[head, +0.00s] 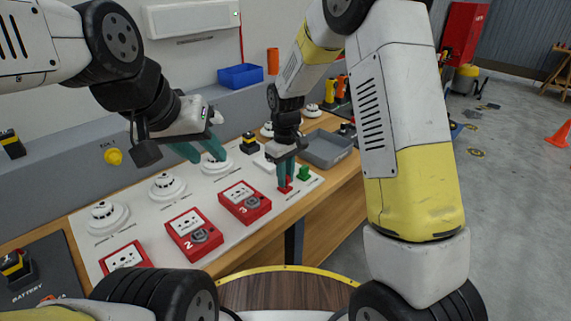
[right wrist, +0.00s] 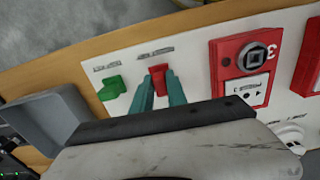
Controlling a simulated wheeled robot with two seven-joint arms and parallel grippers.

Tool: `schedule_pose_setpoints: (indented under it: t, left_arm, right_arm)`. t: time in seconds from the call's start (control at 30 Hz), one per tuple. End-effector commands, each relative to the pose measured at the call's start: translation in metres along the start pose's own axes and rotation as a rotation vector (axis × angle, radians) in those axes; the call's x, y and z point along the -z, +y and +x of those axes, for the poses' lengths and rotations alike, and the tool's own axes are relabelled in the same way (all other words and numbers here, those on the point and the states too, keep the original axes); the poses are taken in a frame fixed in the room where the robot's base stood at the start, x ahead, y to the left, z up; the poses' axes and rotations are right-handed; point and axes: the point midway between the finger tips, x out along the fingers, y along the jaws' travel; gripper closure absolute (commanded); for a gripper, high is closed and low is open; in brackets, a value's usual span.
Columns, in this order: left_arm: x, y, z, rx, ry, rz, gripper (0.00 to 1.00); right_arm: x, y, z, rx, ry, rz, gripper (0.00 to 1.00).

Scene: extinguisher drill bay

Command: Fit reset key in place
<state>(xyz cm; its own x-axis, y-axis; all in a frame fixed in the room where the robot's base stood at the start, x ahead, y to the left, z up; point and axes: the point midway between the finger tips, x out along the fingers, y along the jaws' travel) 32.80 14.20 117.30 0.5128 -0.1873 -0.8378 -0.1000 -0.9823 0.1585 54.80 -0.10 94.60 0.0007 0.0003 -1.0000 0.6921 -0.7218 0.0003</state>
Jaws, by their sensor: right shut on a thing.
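My right gripper (head: 285,186) points down at the right end of the white panel (head: 235,225). In the right wrist view its teal fingers (right wrist: 161,95) are shut on a small red key-like piece (right wrist: 159,72). The piece is at the panel surface; its lower end is hidden, so I cannot tell whether it is seated. A green piece (right wrist: 113,88) stands beside it, apart from the fingers; it also shows in the head view (head: 303,173). My left gripper (head: 208,157) is open and empty above the white round detectors. Labels near both pieces are unreadable.
Red call point 3 (head: 244,203) and call point 2 (head: 193,234) lie along the panel's front. A grey tray (head: 327,150) is just beyond the panel's right end. A blue bin (head: 240,76) sits on the rear ledge.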

Motion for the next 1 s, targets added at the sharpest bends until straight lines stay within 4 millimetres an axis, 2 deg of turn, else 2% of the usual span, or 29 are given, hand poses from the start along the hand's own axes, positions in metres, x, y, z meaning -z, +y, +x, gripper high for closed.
schedule_pose_setpoints:
  t: [0.8, 0.83, 0.93, 1.0]
  left_arm:
    - [0.0, 0.0, 0.0, 0.0, 0.0, 0.0, 0.64]
    - [0.0, 0.0, 0.0, 0.0, 0.0, 0.0, 0.64]
    - [0.0, 0.0, 0.0, 0.0, 0.0, 0.0, 0.64]
    - [0.0, 0.0, 0.0, 0.0, 0.0, 0.0, 0.64]
  right_arm:
    - [-0.0002, -0.0001, 0.01, 0.0, -0.001, 0.0, 1.0]
    - [-0.0002, -0.0001, 0.0099, 0.0, -0.001, 0.0, 0.76]
    - [-0.0001, -0.0001, 0.0099, 0.0, -0.001, 0.0, 0.56]
    - [-0.0001, 0.0, 0.0099, 0.0, -0.001, 0.0, 0.56]
